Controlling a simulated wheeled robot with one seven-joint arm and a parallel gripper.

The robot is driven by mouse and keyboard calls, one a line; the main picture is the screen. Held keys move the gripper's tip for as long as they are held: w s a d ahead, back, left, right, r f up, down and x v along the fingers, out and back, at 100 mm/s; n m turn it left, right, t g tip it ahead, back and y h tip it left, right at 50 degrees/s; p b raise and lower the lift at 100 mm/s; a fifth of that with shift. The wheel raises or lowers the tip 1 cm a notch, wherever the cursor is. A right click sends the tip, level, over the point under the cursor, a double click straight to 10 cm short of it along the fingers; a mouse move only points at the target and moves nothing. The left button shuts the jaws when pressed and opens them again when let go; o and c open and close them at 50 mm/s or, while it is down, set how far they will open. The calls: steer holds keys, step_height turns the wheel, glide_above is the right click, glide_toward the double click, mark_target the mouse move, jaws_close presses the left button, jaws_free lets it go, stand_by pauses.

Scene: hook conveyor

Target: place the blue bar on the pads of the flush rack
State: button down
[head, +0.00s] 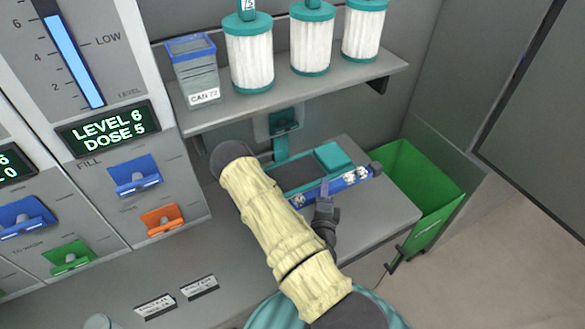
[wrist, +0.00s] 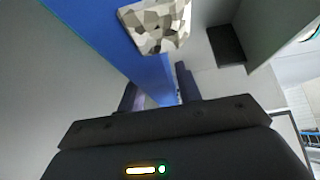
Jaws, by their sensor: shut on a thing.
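The blue bar (head: 335,186) is a long bar with several whitish faceted lumps on its face, in front of a teal-edged tray on the grey bench. In the wrist view the bar (wrist: 110,35) runs from the upper left down between the two dark fingers, with one faceted lump (wrist: 157,22) close by. My gripper (head: 325,193) is shut on the bar near its middle, and it also shows in the wrist view (wrist: 160,92). I cannot tell for certain which part is the flush rack or whether the bar touches its pads. My sleeved forearm hides the bench to the left.
The teal-edged tray (head: 298,176) with a dark surface and a teal block (head: 332,157) lies behind the bar. A green bin (head: 425,190) stands at the right. A shelf (head: 300,101) with canisters hangs above. Level panels stand at the left.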

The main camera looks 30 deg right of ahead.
mark_target(319, 186)
steer(key=shift+w+f+b, duration=0.15)
steer(key=shift+w+b, duration=1.35)
steer(key=shift+b, duration=0.2)
steer(key=shift+w+a+f+p, duration=0.1)
steer(key=shift+w+f, duration=0.35)
steer(key=shift+w, duration=2.25)
steer(key=shift+w+a+f+p, duration=0.15)
steer(key=shift+w+f, duration=0.35)
steer(key=shift+w, duration=2.15)
steer(key=shift+w+a+f+p, duration=0.1)
steer(key=shift+w+f, duration=0.35)
steer(key=shift+w, duration=2.25)
steer(key=shift+f, duration=0.1)
